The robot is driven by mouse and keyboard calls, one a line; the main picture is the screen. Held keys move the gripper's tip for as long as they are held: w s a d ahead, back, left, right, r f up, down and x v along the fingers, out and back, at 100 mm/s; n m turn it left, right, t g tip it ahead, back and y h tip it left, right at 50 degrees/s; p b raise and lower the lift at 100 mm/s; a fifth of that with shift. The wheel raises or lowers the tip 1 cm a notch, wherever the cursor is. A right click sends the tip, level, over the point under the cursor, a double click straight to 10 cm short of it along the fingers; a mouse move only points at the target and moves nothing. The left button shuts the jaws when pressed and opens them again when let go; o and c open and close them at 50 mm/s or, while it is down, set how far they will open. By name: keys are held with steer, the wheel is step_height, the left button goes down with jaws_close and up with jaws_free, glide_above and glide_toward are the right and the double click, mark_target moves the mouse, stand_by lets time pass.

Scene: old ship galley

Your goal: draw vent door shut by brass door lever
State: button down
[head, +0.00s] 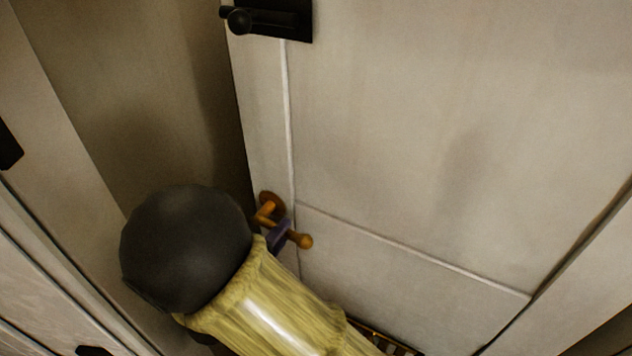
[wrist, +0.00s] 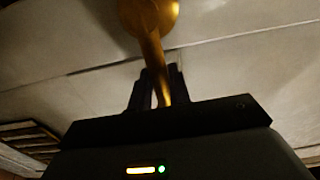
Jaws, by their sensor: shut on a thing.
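The vent door (head: 430,130) is a pale, seamed panel filling the middle and right of the head view. Its left edge stands beside a shadowed recess, so it looks ajar; how far I cannot tell. The brass door lever (head: 303,241) sticks out from a round brass mount low near that edge. In the wrist view the lever (wrist: 153,50) runs from its round base down between my fingers. My gripper (head: 280,234) is shut on the lever; it also shows in the wrist view (wrist: 158,80). My arm hides the area below the lever in the head view.
A black latch (head: 270,18) sits on the door's upper left edge. A pale upright panel (head: 50,130) stands at the left, close to my arm. A slatted grille (wrist: 28,138) shows low at the left in the wrist view.

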steer(key=shift+s+a, duration=0.1)
steer(key=shift+a, duration=0.1)
